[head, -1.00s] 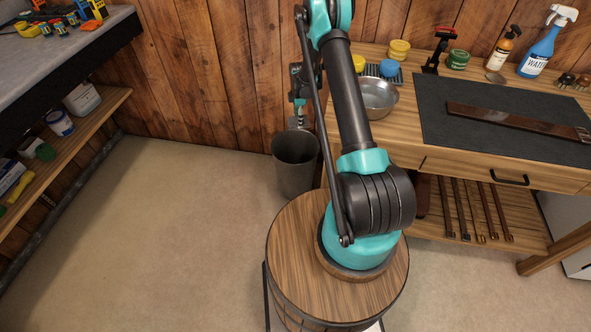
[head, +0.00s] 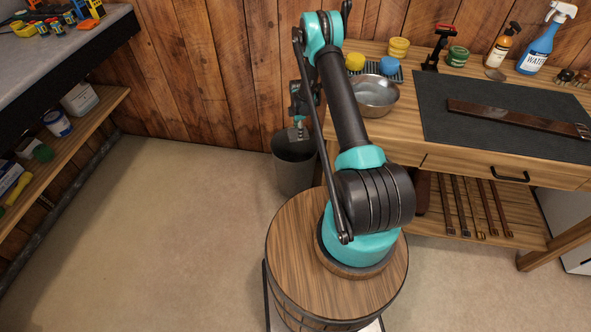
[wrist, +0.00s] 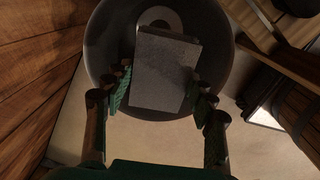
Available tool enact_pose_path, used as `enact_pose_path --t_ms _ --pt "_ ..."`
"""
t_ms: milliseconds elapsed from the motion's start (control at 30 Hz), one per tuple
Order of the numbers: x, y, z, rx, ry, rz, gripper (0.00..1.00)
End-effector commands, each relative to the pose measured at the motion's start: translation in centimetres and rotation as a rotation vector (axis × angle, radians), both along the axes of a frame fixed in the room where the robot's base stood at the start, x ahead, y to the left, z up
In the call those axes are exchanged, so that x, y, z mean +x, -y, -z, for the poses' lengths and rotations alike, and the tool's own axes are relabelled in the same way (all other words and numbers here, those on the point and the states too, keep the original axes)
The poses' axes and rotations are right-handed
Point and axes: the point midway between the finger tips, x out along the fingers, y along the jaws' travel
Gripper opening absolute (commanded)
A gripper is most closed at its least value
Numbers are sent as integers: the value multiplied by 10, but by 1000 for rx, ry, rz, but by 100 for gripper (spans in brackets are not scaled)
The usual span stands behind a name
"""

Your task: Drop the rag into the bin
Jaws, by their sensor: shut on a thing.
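The dark grey bin (head: 293,176) stands on the floor left of the workbench, its mouth facing up. My gripper (head: 298,128) is above the bin's mouth, partly behind my own arm. In the wrist view, my gripper (wrist: 160,92) is shut on the rag (wrist: 162,75), a flat grey piece between the two fingers. The bin's round opening (wrist: 103,45) lies behind and below the rag in the wrist view.
The wooden workbench (head: 400,120) stands right of the bin, with a metal bowl (head: 376,96) near its left edge. A plank wall (head: 220,60) is close behind the bin. The floor (head: 180,220) to the left is clear.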

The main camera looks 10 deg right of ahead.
Motion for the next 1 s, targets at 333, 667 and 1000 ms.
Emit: enact_pose_path --t_ms 333,667,1000 --pt "0 0 0 0 0 0 71" --pt "0 0 0 0 0 0 80" --pt "0 0 -33 0 0 0 80"
